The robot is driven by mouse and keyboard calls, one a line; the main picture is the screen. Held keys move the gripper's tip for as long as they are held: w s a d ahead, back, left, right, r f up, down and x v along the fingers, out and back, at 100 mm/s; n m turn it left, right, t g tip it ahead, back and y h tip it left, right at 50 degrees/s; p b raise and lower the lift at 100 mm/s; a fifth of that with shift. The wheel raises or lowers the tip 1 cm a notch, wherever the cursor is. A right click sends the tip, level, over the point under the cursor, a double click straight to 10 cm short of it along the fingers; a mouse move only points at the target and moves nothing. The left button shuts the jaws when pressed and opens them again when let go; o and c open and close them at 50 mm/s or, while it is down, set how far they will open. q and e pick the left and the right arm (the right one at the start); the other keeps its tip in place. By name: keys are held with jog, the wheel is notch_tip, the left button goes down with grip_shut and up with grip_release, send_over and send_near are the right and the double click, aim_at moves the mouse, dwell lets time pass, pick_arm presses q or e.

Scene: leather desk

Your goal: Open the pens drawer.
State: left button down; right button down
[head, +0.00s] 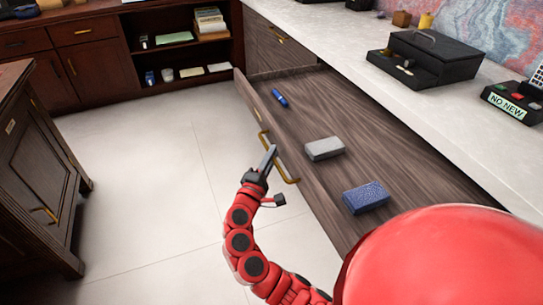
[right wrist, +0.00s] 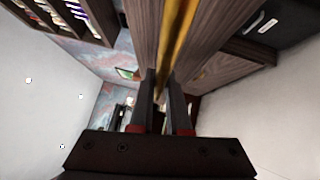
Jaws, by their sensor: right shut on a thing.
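A wide wooden drawer (head: 350,187) stands pulled out from under the white counter, with its inside in view. Its front carries a brass bar handle (head: 288,178). My right gripper (head: 270,158) is at the drawer front, shut on the handle. In the right wrist view the brass bar (right wrist: 179,45) runs up from between my right gripper's two fingers (right wrist: 164,92). Inside the drawer lie a blue pen-like object (head: 280,97), a grey block (head: 324,148) and a blue speckled block (head: 366,197). No pens label is readable. My left gripper is out of view.
A black box (head: 425,60) and a small device with a "NO NEW" sign (head: 508,104) stand on the counter (head: 350,50). A dark wooden cabinet (head: 35,160) stands at the left. The tiled floor (head: 150,165) between is clear.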

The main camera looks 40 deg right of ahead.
aim_at(284, 154)
dwell(0.7)
jog(key=d, duration=0.2)
jog(key=s+d+p, duration=0.1)
jog(key=d, duration=0.1)
jog(key=shift+r, duration=0.1)
jog(key=shift+s+d, duration=0.1)
jog(key=shift+d, duration=0.2)
jog(key=c, duration=0.9)
grip_release()
jog(key=shift+a, duration=0.1)
jog(key=p+v, duration=0.1)
jog(key=v, duration=1.6)
jog(key=shift+s+a, duration=0.1)
